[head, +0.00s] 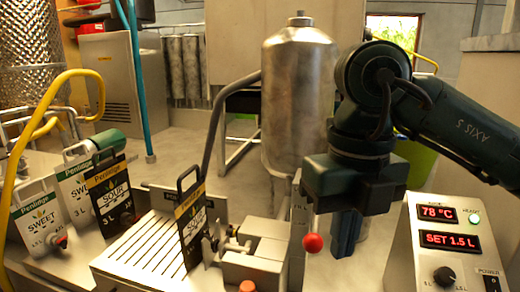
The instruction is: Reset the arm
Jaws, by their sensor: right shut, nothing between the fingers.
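My right arm comes in from the right, bent at a dark green joint. My right gripper (345,235) points down with its fingers together and nothing between them. It hangs in front of the steel tank, just right of a red ball knob (313,242) below the "FILL" label; I cannot tell whether it touches the knob. A black "SOUR" pouch (190,228) stands upright on the slatted steel tray (135,250), beside the filler fitting (235,245). My left gripper is not in view.
A control box (450,245) at the right reads 78 °C and SET 1.5 L. White "SWEET" pouches (40,222) and another black "SOUR" pouch (110,195) stand at left. A steel tank (298,100) rises behind.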

